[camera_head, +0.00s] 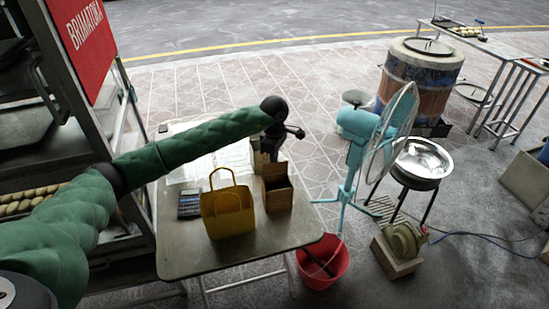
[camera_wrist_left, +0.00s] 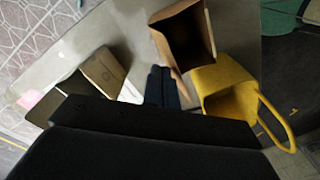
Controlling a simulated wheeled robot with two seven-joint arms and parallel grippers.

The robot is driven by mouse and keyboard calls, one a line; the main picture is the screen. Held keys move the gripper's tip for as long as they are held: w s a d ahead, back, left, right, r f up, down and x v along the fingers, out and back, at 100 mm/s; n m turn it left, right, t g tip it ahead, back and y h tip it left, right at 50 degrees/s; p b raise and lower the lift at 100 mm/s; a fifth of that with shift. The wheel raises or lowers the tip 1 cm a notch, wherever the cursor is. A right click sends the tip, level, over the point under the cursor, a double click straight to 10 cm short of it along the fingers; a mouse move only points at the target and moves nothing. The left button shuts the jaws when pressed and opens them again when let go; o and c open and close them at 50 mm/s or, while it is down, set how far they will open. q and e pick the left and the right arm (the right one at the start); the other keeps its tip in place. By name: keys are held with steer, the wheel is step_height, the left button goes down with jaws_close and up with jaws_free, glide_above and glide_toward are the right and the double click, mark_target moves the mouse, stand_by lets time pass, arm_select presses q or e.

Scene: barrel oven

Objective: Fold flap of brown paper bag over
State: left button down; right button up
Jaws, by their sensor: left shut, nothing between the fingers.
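The brown paper bag (camera_head: 278,198) stands upright on the small table, with its open mouth facing up. In the left wrist view the bag (camera_wrist_left: 166,46) shows its dark open inside. My left gripper (camera_head: 267,156) is just behind the bag's top edge in the head view. In the left wrist view its fingers (camera_wrist_left: 161,72) are together, empty, and close beside the bag's near edge. I cannot tell whether they touch it. My right gripper is not in view.
A cardboard box (camera_wrist_left: 104,72) lies near the gripper. A turquoise fan (camera_head: 357,130) and a red bucket (camera_head: 322,265) stand right of the table (camera_head: 190,258).

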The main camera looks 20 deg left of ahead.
arm_select(q)
steer(key=shift+s, duration=0.1)
steer(key=shift+s+d+f+b, duration=0.1)
steer(key=shift+s+d+b, duration=0.25)
steer(key=shift+s, duration=0.25)
steer(key=shift+s+d+f+b, duration=0.1)
steer(key=shift+s+d+b, duration=0.2)
steer(key=shift+s, duration=0.3)
steer(key=shift+s+d+f, duration=0.15)
steer(key=shift+s+d+f+b, duration=0.2)
steer(key=shift+s+d+f, duration=0.05)
steer(key=shift+s, duration=0.2)
steer(key=shift+s+d+f+b, duration=0.2)
steer(key=shift+s+d, duration=0.05)
steer(key=shift+s, duration=0.2)
steer(key=shift+f, duration=0.1)
steer(key=p, duration=0.1)
glide_toward(276, 166)
steer(key=shift+s+d+f, duration=0.5)
steer(key=shift+s+d, duration=0.25)
steer(key=shift+s, duration=0.8)
